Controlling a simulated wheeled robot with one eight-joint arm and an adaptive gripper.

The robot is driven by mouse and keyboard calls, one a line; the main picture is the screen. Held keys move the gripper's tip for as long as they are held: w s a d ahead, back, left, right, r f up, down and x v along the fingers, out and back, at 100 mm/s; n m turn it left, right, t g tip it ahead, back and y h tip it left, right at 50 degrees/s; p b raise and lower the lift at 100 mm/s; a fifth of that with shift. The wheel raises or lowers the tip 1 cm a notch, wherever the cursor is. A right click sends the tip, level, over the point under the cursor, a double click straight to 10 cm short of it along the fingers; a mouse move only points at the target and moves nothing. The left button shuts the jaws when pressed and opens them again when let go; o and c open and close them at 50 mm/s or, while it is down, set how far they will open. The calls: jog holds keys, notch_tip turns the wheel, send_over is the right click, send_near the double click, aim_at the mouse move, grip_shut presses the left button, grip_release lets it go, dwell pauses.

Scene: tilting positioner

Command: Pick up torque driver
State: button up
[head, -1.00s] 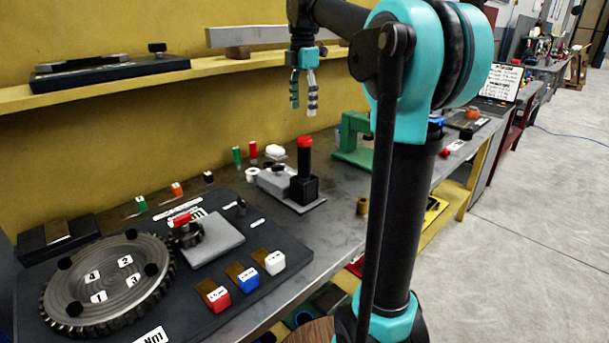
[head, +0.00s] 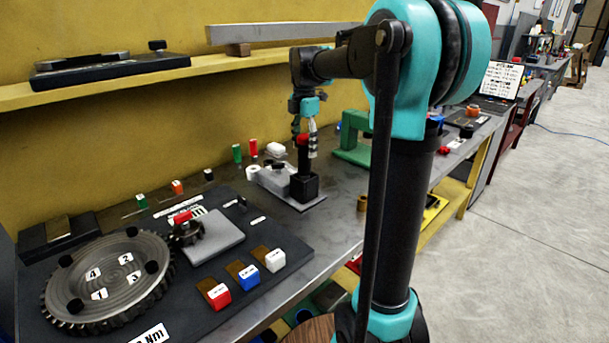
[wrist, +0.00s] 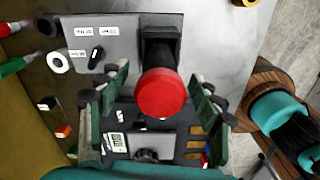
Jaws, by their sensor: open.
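The torque driver (head: 303,162) stands upright, black with a red top, in a black block on a grey base plate (head: 307,206). In the wrist view its round red cap (wrist: 161,94) faces the camera near the middle. My gripper (head: 304,150) points down over the driver's upper end, its fingers apart. In the wrist view my gripper (wrist: 160,80) has one finger on each side of the red cap, with visible gaps. The driver's shaft is mostly hidden under the cap in that view.
A grey unit with a black knob (wrist: 95,54) shares the base plate. A dark mat with a large gear (head: 108,278) and red, blue and white blocks lies at front left. A green bracket (head: 354,140) stands to the right. A yellow shelf (head: 130,78) runs behind.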

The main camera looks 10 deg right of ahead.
jog(key=shift+f, duration=0.3)
jog(key=shift+c, duration=0.5)
grip_shut()
